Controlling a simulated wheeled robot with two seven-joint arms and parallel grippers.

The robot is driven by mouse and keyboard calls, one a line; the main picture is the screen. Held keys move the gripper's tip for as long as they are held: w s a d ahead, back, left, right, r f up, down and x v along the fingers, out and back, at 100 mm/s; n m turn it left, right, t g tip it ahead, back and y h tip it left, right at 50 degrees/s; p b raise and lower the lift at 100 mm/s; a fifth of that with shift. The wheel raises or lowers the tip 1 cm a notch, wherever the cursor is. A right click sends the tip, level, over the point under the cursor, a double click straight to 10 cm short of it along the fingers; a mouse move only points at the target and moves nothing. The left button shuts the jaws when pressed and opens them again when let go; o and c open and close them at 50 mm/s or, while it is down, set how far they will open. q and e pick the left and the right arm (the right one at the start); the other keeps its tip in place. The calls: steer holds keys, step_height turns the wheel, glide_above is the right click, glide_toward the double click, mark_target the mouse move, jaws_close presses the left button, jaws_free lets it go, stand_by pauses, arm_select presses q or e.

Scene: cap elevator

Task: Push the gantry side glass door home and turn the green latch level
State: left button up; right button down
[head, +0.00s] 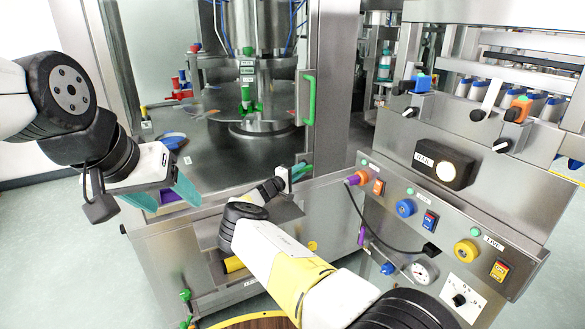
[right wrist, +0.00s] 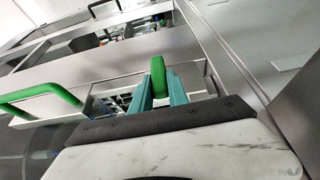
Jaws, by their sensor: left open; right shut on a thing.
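The gantry's side door frame (head: 333,60) is a steel upright at the middle of the head view, with a green bar handle (head: 309,98). A green handle also shows at the left of the right wrist view (right wrist: 40,95). My right gripper (head: 302,172) is low beside this frame, its fingers shut on the green latch (right wrist: 157,75). In the right wrist view the latch stands upright between the teal fingers; the gripper mostly hides it in the head view. I cannot tell whether the door is fully home. My left gripper (head: 165,192) is open and empty at the left.
A control panel (head: 450,235) with buttons, switches and a gauge (head: 424,271) stands close to the right of my right arm. A round steel machine with green fittings (head: 247,105) stands inside the gantry. Open floor (head: 40,240) lies at the left.

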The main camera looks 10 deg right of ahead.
steer(key=shift+d, duration=0.1)
steer(key=c, duration=1.3)
jaws_free()
steer(key=v, duration=0.7)
steer(key=shift+s+a, duration=0.25)
steer(key=shift+s, duration=0.05)
